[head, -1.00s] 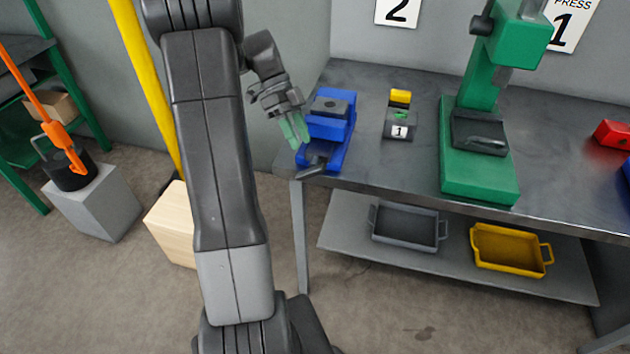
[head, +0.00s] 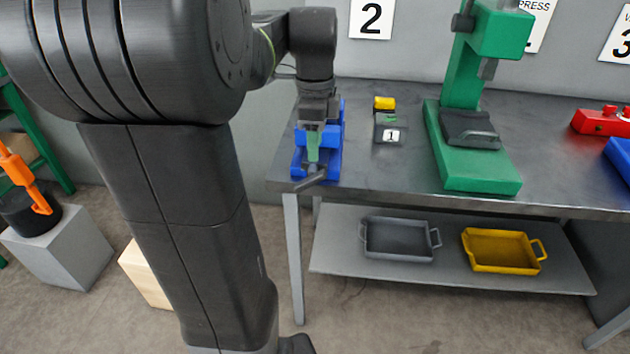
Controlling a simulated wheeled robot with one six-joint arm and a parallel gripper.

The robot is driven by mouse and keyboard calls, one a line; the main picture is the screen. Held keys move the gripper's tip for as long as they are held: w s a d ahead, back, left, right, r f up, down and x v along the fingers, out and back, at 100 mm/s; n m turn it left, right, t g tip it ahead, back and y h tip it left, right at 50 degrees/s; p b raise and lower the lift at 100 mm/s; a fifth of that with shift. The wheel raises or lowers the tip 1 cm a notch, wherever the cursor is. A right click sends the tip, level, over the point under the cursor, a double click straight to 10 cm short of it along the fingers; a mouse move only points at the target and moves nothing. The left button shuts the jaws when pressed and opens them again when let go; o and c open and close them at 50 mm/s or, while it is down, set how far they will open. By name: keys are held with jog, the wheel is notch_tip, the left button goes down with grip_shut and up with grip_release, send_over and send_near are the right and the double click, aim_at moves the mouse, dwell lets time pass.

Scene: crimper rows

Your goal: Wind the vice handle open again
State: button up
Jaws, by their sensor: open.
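The blue vice (head: 334,160) stands at the left end of the grey workbench, near its front edge. Its dark grey handle (head: 308,182) sticks out at the front, slanting down to the left past the bench edge. My gripper (head: 313,160) is open and points down over the front of the vice, just above the handle. Its green-tipped fingers hide part of the vice. I cannot tell whether a fingertip touches the vice or the handle.
A block marked 1 (head: 390,135) with a yellow top lies right of the vice. The green press (head: 475,170) stands further right, with a red item (head: 602,122) beyond. A grey tray (head: 398,240) and a yellow tray (head: 500,250) sit on the lower shelf.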

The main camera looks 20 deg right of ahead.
aim_at(315, 175)
notch_tip(315, 175, down, 10)
jog(key=shift+f+b, duration=0.1)
jog(key=shift+b, duration=0.4)
grip_shut()
